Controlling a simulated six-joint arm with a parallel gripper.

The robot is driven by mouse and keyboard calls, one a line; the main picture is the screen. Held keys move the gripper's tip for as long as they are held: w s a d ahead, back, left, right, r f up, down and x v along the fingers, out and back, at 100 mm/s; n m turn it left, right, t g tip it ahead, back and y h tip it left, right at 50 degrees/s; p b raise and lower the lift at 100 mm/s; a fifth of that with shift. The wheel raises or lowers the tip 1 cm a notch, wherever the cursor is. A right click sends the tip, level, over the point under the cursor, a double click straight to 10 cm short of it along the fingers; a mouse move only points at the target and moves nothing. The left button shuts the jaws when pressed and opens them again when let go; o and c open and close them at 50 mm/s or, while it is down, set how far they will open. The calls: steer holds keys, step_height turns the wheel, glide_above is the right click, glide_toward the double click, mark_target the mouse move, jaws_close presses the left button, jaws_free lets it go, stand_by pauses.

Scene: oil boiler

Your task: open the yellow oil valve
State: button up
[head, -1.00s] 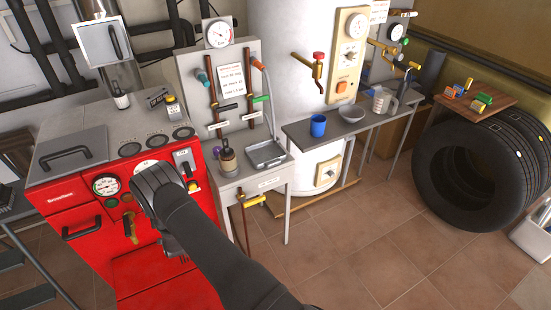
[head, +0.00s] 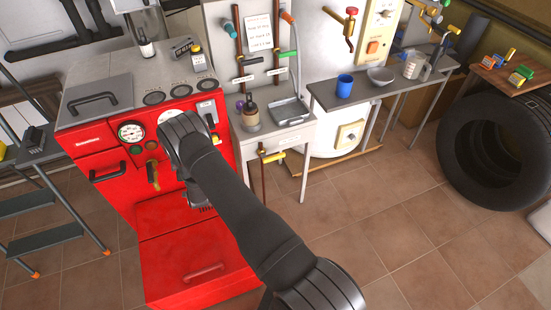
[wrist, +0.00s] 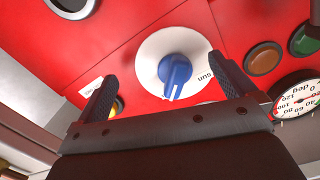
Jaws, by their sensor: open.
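A yellow lever handle (head: 273,157) sits on a copper pipe below the small grey side table, right of the red boiler; it may be the oil valve. A brass-yellow valve handle (head: 153,174) hangs on the boiler's front, so I cannot tell for certain which is meant. My gripper (wrist: 163,68) is open and empty in the wrist view, facing the red panel. A blue knob (wrist: 175,72) on a white dial shows between its fingers; contact cannot be told. In the head view my arm hides the gripper. A small yellow part (wrist: 117,106) shows beside the left finger.
The red boiler (head: 205,255) stands close in front of my arm. A step ladder (head: 42,205) stands left.

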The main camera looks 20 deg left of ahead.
steer(key=d+f+h, duration=0.1)
steer(key=d+f, duration=0.4)
steer(key=n+y, duration=0.2)
steer(key=n, duration=0.2)
glide_toward(275, 157)
steer(key=shift+t, duration=0.3)
steer(key=x, duration=1)
steer(key=shift+a+f, duration=0.25)
steer(key=shift+a, duration=0.15)
steer(key=shift+c, duration=0.4)
steer(key=c, duration=1)
steer(key=shift+c, duration=0.2)
